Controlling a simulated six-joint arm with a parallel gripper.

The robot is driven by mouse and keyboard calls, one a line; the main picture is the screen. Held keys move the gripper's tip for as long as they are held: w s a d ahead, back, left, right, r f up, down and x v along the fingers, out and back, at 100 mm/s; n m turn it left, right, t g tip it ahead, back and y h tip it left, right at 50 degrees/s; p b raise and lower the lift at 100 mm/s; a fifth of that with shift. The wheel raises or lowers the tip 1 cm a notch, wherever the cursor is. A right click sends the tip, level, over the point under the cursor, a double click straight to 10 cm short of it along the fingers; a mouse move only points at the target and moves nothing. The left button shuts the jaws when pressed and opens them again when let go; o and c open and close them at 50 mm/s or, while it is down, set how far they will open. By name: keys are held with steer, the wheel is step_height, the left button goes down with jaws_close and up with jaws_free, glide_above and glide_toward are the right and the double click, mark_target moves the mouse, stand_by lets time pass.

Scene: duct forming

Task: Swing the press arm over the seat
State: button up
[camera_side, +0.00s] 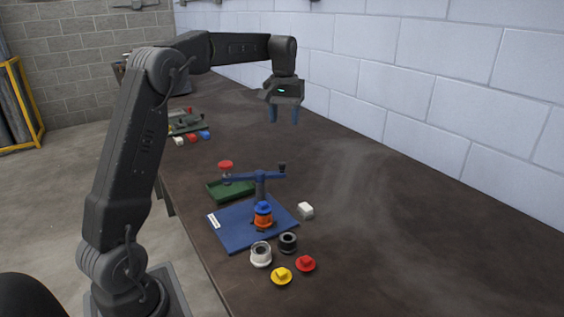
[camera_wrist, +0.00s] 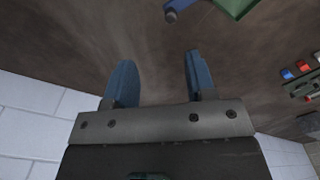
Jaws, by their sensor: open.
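In the side view the press arm (camera_side: 240,178) is a blue bar on an upright post, with a dark knob (camera_side: 282,167) at its right end. It lies crosswise, behind the orange and blue stack (camera_side: 263,216) on the blue base plate (camera_side: 226,232). The stack hides the seat. My gripper (camera_side: 280,121) is open and empty, high above the table and beyond the press arm. In the wrist view my gripper (camera_wrist: 157,70) shows two spread blue fingers with bare table between them. A blue end with a dark knob (camera_wrist: 171,15), apparently of the press arm, shows at the top edge.
A white block (camera_side: 306,210), a white ring (camera_side: 261,255), a black ring (camera_side: 288,243), and yellow (camera_side: 281,277) and red (camera_side: 305,264) caps lie nearby. The table's right side is clear.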

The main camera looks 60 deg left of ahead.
mark_target(282, 163)
steer(key=shift+n, duration=0.4)
steer(key=a+f, duration=0.1)
steer(key=f, duration=0.4)
steer(key=a+f, duration=0.1)
steer(key=f, duration=0.4)
steer(key=w+a+f, duration=0.1)
steer(key=f, duration=0.4)
steer(key=shift+f, duration=0.2)
steer(key=shift+c, duration=0.5)
jaws_close()
